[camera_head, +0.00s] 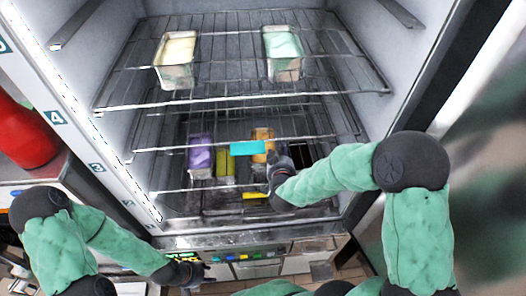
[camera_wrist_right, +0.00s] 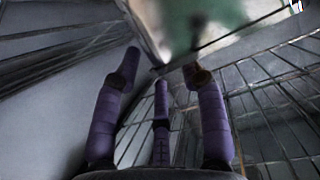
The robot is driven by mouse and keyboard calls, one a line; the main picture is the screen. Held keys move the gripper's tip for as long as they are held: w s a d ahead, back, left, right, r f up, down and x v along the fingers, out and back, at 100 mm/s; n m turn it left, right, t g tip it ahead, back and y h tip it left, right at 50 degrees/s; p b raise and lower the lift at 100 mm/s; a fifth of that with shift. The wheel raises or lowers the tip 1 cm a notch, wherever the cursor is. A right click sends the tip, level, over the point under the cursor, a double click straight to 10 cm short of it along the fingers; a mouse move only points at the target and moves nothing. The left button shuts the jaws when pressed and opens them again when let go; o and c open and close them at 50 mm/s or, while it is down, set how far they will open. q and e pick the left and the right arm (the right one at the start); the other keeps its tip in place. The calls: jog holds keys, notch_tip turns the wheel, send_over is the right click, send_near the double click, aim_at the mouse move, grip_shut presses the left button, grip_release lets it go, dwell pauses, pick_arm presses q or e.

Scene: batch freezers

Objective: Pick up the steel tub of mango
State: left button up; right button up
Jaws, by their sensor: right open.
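A steel tub with orange-yellow contents (camera_head: 262,134), which looks like the mango, stands inside the freezer on a lower wire shelf. Its front is partly hidden by a cyan piece and my right gripper. My right gripper (camera_head: 278,168) reaches into the freezer just in front of and below this tub. In the right wrist view the three purple fingers (camera_wrist_right: 160,95) are spread and empty. A blurred metal tub (camera_wrist_right: 185,25) is beyond their tips; which tub it is I cannot tell. My left gripper (camera_head: 190,272) is low outside the freezer; its fingers are too small to read.
A tub of purple contents (camera_head: 200,155) stands left of the orange one. A pale yellow tub (camera_head: 176,60) and a mint tub (camera_head: 283,52) stand on the upper wire shelf (camera_head: 230,98), above my right arm. A red container (camera_head: 25,135) is outside at left.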

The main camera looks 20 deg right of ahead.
jog(key=x, duration=0.4)
jog(key=shift+w+a+p, duration=0.1)
jog(key=shift+w+p, duration=0.2)
grip_shut()
